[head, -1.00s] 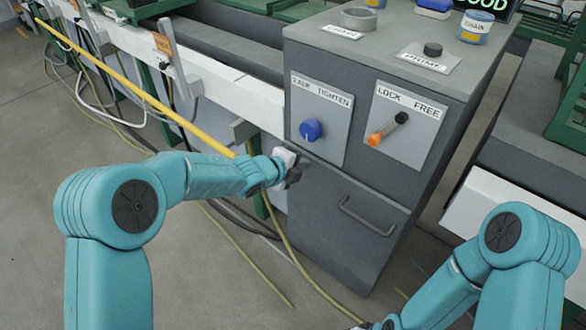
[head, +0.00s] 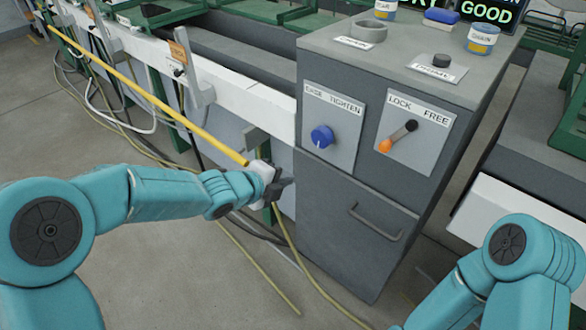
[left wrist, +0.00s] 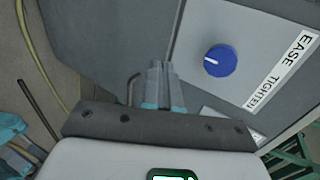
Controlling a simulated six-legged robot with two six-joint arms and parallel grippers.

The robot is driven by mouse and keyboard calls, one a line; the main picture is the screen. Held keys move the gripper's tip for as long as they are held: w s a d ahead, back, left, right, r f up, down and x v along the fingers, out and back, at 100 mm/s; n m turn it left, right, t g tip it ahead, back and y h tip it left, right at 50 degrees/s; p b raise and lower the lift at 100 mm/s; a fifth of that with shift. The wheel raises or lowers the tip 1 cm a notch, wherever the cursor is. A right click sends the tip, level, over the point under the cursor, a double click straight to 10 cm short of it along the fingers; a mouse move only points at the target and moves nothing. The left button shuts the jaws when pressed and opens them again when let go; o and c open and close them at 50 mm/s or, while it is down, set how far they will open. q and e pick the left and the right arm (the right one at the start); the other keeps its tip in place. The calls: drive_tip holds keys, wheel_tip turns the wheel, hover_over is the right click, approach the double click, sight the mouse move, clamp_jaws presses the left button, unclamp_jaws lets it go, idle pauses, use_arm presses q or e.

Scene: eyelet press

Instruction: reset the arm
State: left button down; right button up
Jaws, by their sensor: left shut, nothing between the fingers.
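My left gripper (head: 284,184) is in front of the grey cabinet (head: 345,215), left of and below the blue knob (head: 322,137). Its fingers are shut and empty, apart from the knob. In the left wrist view the closed fingers (left wrist: 158,85) point at the cabinet face, with the blue knob (left wrist: 220,60) to their right. My right arm (head: 505,265) comes in at the lower right; its gripper is outside the view.
An orange-tipped lever (head: 398,137) sits under the LOCK and FREE label. A drawer handle (head: 375,222) sticks out below. A yellow rod (head: 150,98) runs above my left forearm. Blue-labelled tins (head: 482,40) stand on the cabinet top. Cables lie on the floor.

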use_arm(q)
drive_tip(key=shift+s+a, duration=0.1)
drive_tip(key=shift+a, duration=0.05)
drive_tip(key=s+a+f+n+g+y, duration=0.1)
drive_tip(key=s+f+n+g, duration=0.1)
drive_tip(key=s+f, duration=0.35)
drive_tip(key=s+a+f+n+g, duration=0.1)
drive_tip(key=s+f+n, duration=0.1)
drive_tip(key=f, duration=0.6)
drive_tip(key=s+a+f+n+g+y, duration=0.1)
drive_tip(key=s+f+n+g, duration=0.15)
drive_tip(key=f, duration=0.45)
drive_tip(key=s+a+f+n+g, duration=0.1)
drive_tip(key=s+f+n, duration=0.2)
drive_tip(key=s+n, duration=0.4)
drive_tip(key=s+f+n+g+y, duration=0.1)
drive_tip(key=s+f+n+g, duration=0.15)
drive_tip(key=s+n, duration=0.35)
drive_tip(key=s+a+f+n, duration=0.1)
drive_tip(key=s+f+n, duration=0.2)
drive_tip(key=s+n, duration=0.4)
wheel_tip(320, 180, up, 24)
drive_tip(key=p, duration=2.4)
drive_tip(key=shift+d+r+n+p, duration=0.15)
drive_tip(key=shift+d+n+p, duration=0.1)
drive_tip(key=shift+n+p, duration=0.1)
